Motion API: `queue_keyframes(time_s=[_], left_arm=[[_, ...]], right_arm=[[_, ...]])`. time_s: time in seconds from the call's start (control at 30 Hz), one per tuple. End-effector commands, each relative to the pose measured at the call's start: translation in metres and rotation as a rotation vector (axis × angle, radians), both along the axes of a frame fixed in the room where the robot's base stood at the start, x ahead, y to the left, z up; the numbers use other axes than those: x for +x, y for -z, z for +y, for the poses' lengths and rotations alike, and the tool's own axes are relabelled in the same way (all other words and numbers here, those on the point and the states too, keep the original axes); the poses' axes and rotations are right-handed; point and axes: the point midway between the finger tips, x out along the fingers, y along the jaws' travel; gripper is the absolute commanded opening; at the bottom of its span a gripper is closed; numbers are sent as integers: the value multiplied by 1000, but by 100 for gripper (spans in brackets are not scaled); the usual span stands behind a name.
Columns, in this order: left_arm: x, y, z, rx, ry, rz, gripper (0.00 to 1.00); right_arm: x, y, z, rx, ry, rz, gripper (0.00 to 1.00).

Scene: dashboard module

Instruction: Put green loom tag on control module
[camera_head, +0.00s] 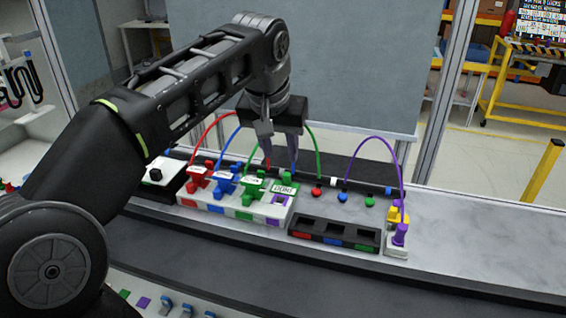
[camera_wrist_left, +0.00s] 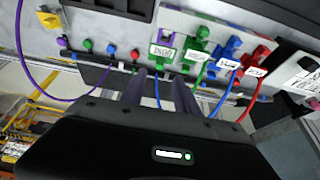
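The green loom tag (camera_head: 284,189) has a white label with dark print. It lies at the right end of the white control module (camera_head: 234,207), just behind the purple-marked socket; whether it is seated there I cannot tell. It also shows in the left wrist view (camera_wrist_left: 163,43). Red, blue and green plugs with white labels stand on the module. My left gripper (camera_head: 281,167) is above and behind the tag. Its two fingers (camera_wrist_left: 160,86) are apart with nothing visibly held between them. My right gripper is in neither view.
A black tray (camera_head: 335,234) with empty red, blue and green marked compartments is right of the module. Farther right stands a purple plug (camera_head: 399,235) with an arching purple cable. Red, blue and green cables loop near my gripper. The right counter is clear.

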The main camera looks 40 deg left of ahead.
Motion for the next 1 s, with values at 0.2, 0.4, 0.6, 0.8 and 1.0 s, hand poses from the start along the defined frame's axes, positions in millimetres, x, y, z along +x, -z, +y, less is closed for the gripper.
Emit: queue_keyframes(time_s=[0.2,0.4,0.6,0.8,1.0], left_arm=[[-9,-24,-3,0,0,1,37],[-10,-25,-3,0,0,1,37],[-10,-25,-3,1,0,1,37],[-10,-25,-3,1,0,1,37],[-10,-25,-3,1,0,1,37]], right_arm=[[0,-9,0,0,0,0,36],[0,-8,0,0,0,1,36],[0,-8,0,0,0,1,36],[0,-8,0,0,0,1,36],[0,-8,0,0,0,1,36]])
